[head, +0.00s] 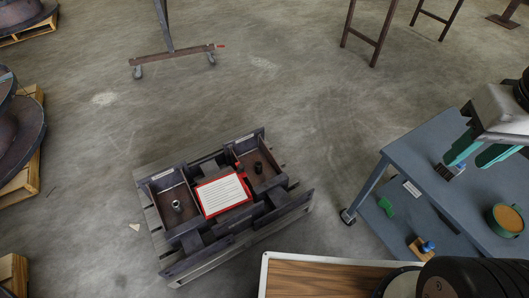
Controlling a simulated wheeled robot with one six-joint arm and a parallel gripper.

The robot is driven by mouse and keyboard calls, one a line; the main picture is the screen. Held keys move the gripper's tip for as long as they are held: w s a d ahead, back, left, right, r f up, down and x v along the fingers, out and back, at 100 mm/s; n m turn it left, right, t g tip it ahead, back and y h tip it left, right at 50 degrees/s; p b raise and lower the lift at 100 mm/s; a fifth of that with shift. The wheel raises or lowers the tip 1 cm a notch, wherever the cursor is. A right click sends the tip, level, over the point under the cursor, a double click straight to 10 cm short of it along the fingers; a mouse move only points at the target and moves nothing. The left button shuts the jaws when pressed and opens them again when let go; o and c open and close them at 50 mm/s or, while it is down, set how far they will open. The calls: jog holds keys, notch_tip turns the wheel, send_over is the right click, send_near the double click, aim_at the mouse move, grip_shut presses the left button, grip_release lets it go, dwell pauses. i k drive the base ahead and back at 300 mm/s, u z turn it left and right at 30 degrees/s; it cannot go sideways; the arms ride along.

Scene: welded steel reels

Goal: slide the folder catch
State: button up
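A red-edged folder (224,194) with a white lined sheet lies between two dark steel boxes on a pallet, left of the picture's middle. Its catch is too small to make out. My gripper (480,153) is at the right edge, over the blue-grey cart (400,152) and well away from the folder. Its two green fingers are apart, and nothing shows between them.
A wooden board (320,279) is at the bottom. Open floor lies between pallet and cart.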

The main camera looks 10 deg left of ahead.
aim_at(240, 166)
jog(key=z, duration=0.05)
jog(key=i, duration=0.75)
jog(key=u, duration=0.85)
jog(key=i, duration=0.45)
jog(key=u, duration=0.4)
